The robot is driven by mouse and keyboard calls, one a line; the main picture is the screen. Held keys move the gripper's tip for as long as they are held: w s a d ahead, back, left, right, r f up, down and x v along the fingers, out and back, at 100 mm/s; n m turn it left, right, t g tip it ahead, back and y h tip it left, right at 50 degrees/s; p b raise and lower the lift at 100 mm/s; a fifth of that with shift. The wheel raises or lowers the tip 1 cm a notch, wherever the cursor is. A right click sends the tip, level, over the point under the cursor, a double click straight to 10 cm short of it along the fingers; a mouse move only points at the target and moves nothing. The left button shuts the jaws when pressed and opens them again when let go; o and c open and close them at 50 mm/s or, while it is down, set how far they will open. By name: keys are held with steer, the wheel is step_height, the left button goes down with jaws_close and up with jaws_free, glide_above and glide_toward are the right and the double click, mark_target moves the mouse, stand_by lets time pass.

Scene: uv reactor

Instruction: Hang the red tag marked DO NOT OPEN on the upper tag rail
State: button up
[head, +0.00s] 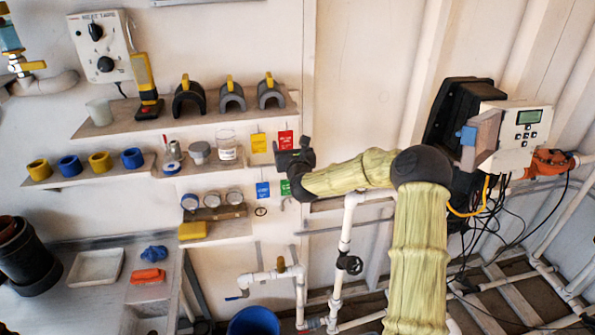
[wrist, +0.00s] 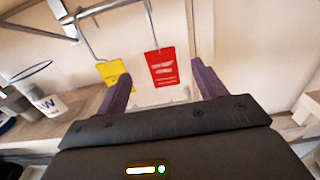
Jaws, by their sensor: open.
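The red tag (head: 286,139) hangs upright at the upper level of the tag area, right of a yellow tag (head: 258,143). In the wrist view the red tag (wrist: 161,68) shows white lettering too small to read. It hangs from a thin wire whose top is out of frame. A metal rail (wrist: 105,8) with a hook shows at the upper left there. My gripper (wrist: 163,82) is open, with the red tag seen between its fingers; I see no contact. The yellow tag (wrist: 112,74) is partly behind the left finger. In the head view my gripper (head: 291,160) is just below the red tag.
A blue tag (head: 263,190) and a partly hidden green tag (head: 286,188) hang lower. Shelves with cups and a labelled jar (head: 227,152) stand close to the left. A wall post (head: 310,110) is just right of the tags. White pipes (head: 345,235) run below my arm.

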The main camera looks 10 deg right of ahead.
steer(key=s+b, duration=0.4)
steer(key=s, duration=0.7)
steer(key=s+a+f+n+g+y, duration=0.1)
steer(key=s+a+f+n+g, duration=0.3)
steer(key=n, duration=0.5)
steer(key=s+a+f+n+g+y, duration=0.25)
steer(key=s+f+n, duration=0.35)
steer(key=n, duration=0.4)
steer(key=s+d+n+g+h, duration=0.1)
steer(key=s+d+n+g, duration=0.1)
steer(key=s+n, duration=0.3)
steer(key=s+d+f+n+g+h, duration=0.1)
steer(key=s+n+g, duration=0.3)
steer(key=s, duration=0.6)
steer(key=s+d+n+g+h, duration=0.1)
steer(key=s+d+n+g, duration=0.2)
steer(key=s+n, duration=0.4)
steer(key=shift+s+d+f+n, duration=0.2)
steer(key=shift+d+f+n, duration=0.1)
steer(key=shift+n, duration=0.2)
steer(key=shift+r+h, duration=0.1)
steer(key=shift+h, duration=0.15)
